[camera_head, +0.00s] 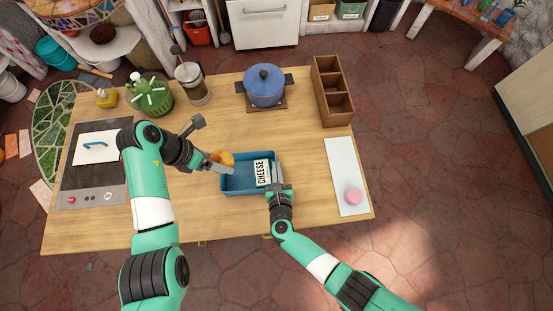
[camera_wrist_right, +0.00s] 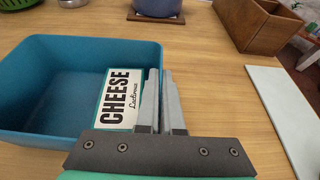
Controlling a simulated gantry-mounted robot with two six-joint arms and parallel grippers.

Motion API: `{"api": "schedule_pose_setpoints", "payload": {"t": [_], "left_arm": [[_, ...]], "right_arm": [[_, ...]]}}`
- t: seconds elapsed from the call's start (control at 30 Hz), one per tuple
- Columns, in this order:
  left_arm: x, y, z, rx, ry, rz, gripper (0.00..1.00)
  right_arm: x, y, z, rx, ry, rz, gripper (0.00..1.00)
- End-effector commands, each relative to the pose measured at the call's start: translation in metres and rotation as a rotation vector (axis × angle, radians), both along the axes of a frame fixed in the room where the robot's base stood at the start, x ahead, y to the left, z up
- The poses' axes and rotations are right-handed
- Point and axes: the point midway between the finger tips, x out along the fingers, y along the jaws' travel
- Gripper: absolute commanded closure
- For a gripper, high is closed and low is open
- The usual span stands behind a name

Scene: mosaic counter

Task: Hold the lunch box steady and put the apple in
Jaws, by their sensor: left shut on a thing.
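The blue lunch box (camera_head: 238,191) sits on the wooden counter and fills the left of the right wrist view (camera_wrist_right: 85,44). A white and teal cheese pack (camera_head: 263,173) stands in its right part; its CHEESE label faces the right wrist camera (camera_wrist_right: 117,98). My right gripper (camera_head: 279,175) is shut on the box's right wall, with its fingertips close together there in the right wrist view (camera_wrist_right: 163,85). My left gripper (camera_head: 219,162) is shut on the orange-yellow apple (camera_head: 226,157), near the box's back left corner. The fingers partly hide the apple.
A blue pot (camera_head: 265,83) stands behind the box, and a wooden divided crate (camera_head: 321,95) at the back right. A pale board (camera_head: 342,160) with a pink round item (camera_head: 353,196) lies to the right. A hob (camera_head: 90,185) is at the left.

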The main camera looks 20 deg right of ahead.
Motion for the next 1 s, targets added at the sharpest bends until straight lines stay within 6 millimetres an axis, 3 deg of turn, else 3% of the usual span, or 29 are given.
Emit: {"api": "schedule_pose_setpoints", "payload": {"t": [0.63,0.83,1.0], "left_arm": [[0.001,0.000,0.000,0.000,0.010,0.031,0.86],[0.022,0.003,0.008,0.001,0.006,0.315,0.86],[0.020,-0.003,-0.009,-0.014,-0.016,0.539,0.86]], "right_arm": [[0.000,0.000,0.000,0.000,-0.001,0.000,1.00],[0.000,0.000,0.000,0.000,-0.001,0.000,1.00],[0.000,0.000,0.000,0.000,-0.001,0.000,1.00]]}}
